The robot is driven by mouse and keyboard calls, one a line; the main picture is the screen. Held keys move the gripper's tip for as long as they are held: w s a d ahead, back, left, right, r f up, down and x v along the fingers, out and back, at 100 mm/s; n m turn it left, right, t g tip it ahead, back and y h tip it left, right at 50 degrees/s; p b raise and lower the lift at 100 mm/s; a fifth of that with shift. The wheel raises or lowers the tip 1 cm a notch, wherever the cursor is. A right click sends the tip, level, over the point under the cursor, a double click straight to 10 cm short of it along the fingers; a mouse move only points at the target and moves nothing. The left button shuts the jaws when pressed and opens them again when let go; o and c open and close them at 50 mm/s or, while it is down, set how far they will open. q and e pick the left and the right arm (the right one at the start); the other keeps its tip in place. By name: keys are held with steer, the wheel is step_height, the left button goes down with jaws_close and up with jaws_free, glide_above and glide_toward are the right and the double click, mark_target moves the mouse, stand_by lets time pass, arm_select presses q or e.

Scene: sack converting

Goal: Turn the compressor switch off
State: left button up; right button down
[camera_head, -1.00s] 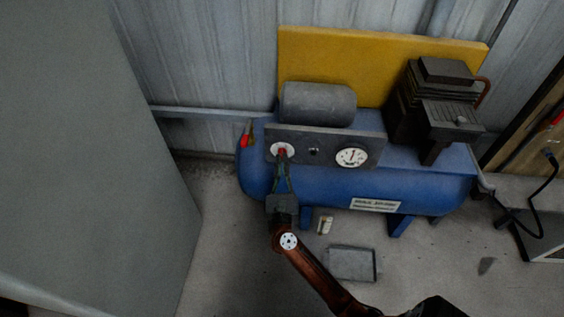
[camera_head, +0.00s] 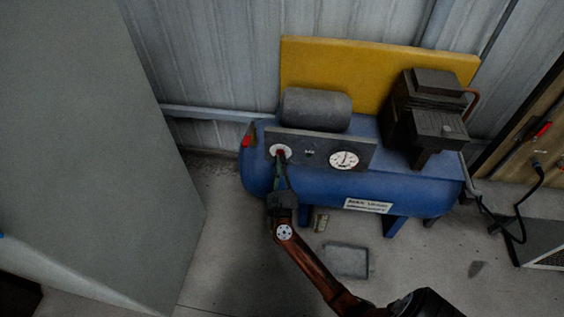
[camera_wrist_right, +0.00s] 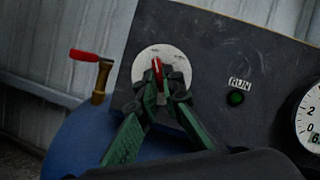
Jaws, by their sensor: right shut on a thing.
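The blue compressor (camera_head: 300,183) stands against the wall, with a dark control panel (camera_head: 318,149) on its front. The compressor switch (camera_wrist_right: 156,68) is a red handle on a round white plate (camera_wrist_right: 147,56) at the panel's left end. My right gripper (camera_head: 281,160) reaches up to it from below. In the right wrist view its green fingers (camera_wrist_right: 162,92) are shut on the red handle, which points roughly upright. The fingers hide the handle's lower part, and the plate's lettering is too small to read. My left gripper is in neither view.
A green RUN lamp (camera_wrist_right: 235,99) and a white gauge (camera_head: 344,160) sit right of the switch. A red-handled brass valve (camera_wrist_right: 101,75) sticks up at the left. A grey tray (camera_head: 346,260) lies on the floor. A tall grey panel (camera_head: 90,150) stands at the left.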

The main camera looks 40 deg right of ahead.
steer(key=shift+a, duration=0.1)
steer(key=c, duration=2.1)
jaws_free()
steer(key=v, duration=1.2)
